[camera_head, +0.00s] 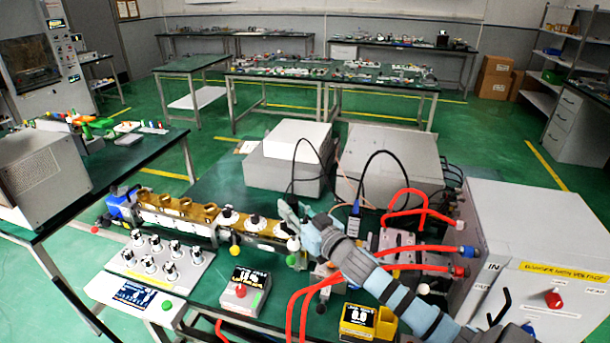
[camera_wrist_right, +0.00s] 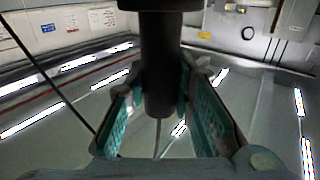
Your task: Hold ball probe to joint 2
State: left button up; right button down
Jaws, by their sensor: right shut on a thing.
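My right gripper (camera_head: 298,222) reaches in from the lower right to the right end of the brass waveguide line (camera_head: 190,210). In the right wrist view, the teal finger pads of the gripper (camera_wrist_right: 160,110) are on either side of a dark cylindrical body (camera_wrist_right: 160,75), which I take to be the ball probe; a thin stem shows beyond it. In the head view the probe is not clearly distinguishable at the fingers. Several joints lie along the line; I cannot tell which is joint 2, or whether the probe touches one. My left gripper is not in view.
A knob panel (camera_head: 160,262), a small box with a red button (camera_head: 245,291) and a yellow-framed meter (camera_head: 357,321) stand in front of the line. Red hoses (camera_head: 412,249) run to the grey cabinet (camera_head: 540,260) at right. Grey boxes (camera_head: 390,160) stand behind.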

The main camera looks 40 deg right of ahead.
jog(key=w+d+r+m+h, duration=0.2)
jog(key=w+d+r+h, duration=0.1)
jog(key=d, duration=0.3)
pick_arm(q)
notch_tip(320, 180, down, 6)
jog(key=b, duration=0.7)
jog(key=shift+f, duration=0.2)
pick_arm(e)
notch_tip(320, 180, down, 10)
jog(key=shift+r, duration=0.15)
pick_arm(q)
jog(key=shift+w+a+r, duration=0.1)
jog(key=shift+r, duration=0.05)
pick_arm(e)
jog(key=shift+w+r, duration=0.1)
jog(key=shift+r, duration=0.05)
pick_arm(q)
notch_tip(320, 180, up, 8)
jog(key=p, duration=0.7)
jog(key=shift+p, duration=0.4)
pick_arm(e)
notch_tip(320, 180, up, 9)
